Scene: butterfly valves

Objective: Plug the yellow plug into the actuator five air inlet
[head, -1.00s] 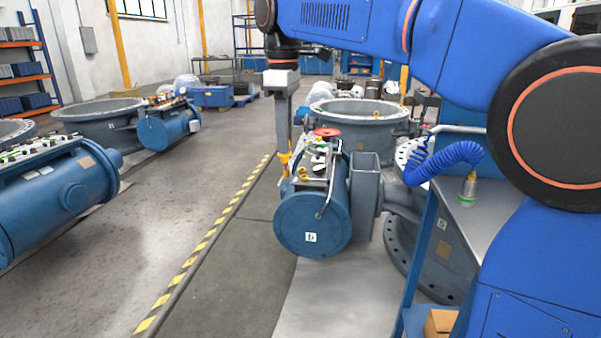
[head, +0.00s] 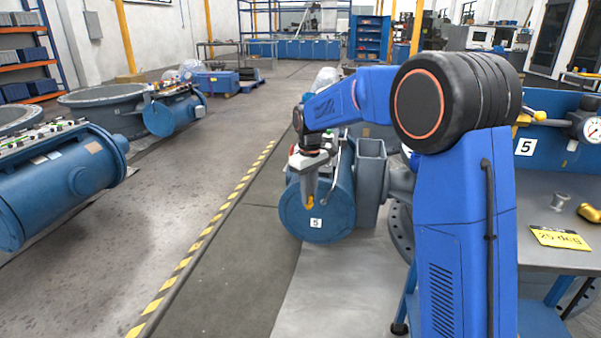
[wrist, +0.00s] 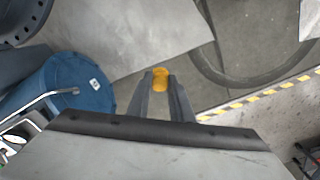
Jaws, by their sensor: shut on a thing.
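The yellow plug (head: 309,206) is held at the tips of my gripper (head: 309,197), pointing down in front of the actuator. In the wrist view the plug (wrist: 160,79) shows between the two finger ends of my gripper (wrist: 160,85), which is shut on it. Actuator five (head: 330,205) is a blue cylinder with a white tag reading 5 on its end face. It also shows at the left of the wrist view (wrist: 75,90). I cannot make out its air inlet. My arm and gripper hide part of its top.
Other blue actuators (head: 65,185) stand at left. The floor along the yellow-black stripe (head: 200,245) is clear.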

